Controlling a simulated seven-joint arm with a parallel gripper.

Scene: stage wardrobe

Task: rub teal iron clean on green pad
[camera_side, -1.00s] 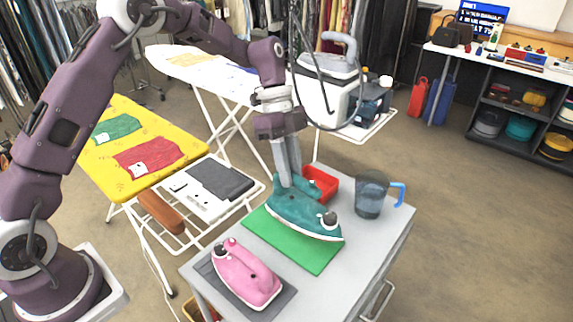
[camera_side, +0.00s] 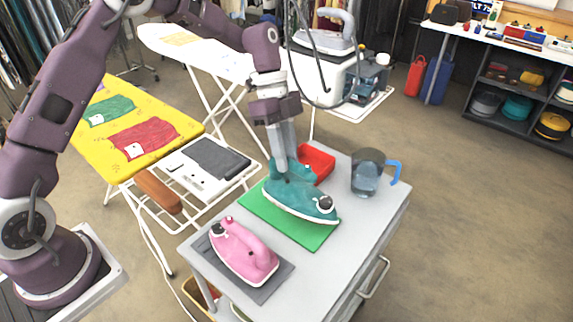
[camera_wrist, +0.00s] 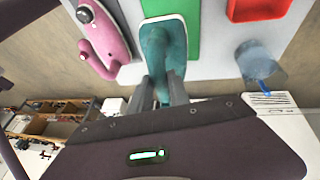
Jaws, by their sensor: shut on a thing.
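The teal iron (camera_side: 301,199) is on or just above the green pad (camera_side: 262,213), its sole towards the pad; I cannot tell whether they touch. My gripper (camera_side: 285,163) comes down from above, shut on the iron's handle, with the upper handle partly hidden by the fingers. In the wrist view the teal iron (camera_wrist: 160,50) sits between my two fingers (camera_wrist: 163,92), and part of the green pad (camera_wrist: 185,20) shows beyond it.
A pink iron (camera_side: 243,252) stands on a dark grey mat at the cart's near left. A red tray (camera_side: 318,163) is behind the teal iron. A clear jug with a blue handle (camera_side: 368,173) stands to its right. The cart's right front (camera_side: 335,255) is bare.

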